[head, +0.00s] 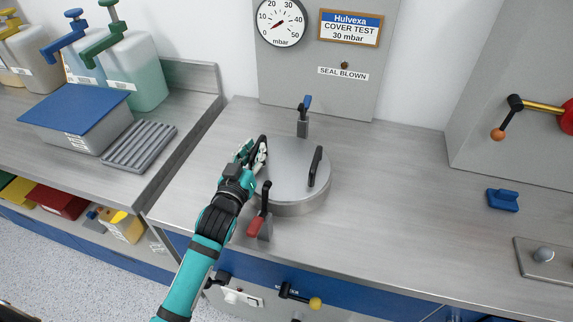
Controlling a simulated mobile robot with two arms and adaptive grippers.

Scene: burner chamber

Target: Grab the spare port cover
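A round steel cover (287,178) lies flat on the steel bench in the head view, and I take it for the spare port cover. A black bar handle (315,167) stands on its right part. My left gripper (257,147) is at the cover's left rim, pointing away from me. It hides that side of the cover, so a handle there cannot be seen. I cannot tell whether its fingers are apart or closed on something. My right gripper is not in view.
A blue-tipped clamp (304,117) stands behind the cover and a red-tipped clamp (260,215) in front, close to my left arm. A blue block (503,200) lies at the right. The bench between is clear. Jugs and a blue-lidded box (75,115) stand on the left counter.

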